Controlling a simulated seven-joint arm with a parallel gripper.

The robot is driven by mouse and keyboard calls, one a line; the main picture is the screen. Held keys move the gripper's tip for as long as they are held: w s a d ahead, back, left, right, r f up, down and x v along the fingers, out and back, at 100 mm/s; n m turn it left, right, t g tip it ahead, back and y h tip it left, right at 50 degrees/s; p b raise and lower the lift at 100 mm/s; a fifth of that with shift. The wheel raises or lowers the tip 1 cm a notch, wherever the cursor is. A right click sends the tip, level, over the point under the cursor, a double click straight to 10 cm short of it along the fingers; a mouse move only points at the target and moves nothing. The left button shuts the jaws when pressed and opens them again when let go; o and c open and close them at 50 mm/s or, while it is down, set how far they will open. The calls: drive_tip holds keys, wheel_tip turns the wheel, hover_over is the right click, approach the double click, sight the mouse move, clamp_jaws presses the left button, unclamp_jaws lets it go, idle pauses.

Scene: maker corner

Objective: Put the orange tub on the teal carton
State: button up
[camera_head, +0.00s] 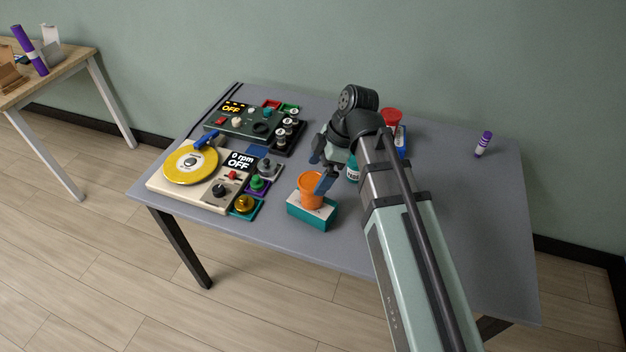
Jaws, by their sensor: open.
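The orange tub (310,188) sits upright on top of the teal carton (311,216), near the front edge of the table. The carton has a teal front and a white top. The other finger is partly hidden. I cannot tell whether the fingers touch the tub.
A turntable device with a yellow disc (190,165) and a control box (248,122) stand to the left. Colored knobs (258,182) lie between. A red-topped item (391,116) and a teal jar (352,169) are behind my arm.

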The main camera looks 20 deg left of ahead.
drive_tip(key=shift+v, duration=2.9)
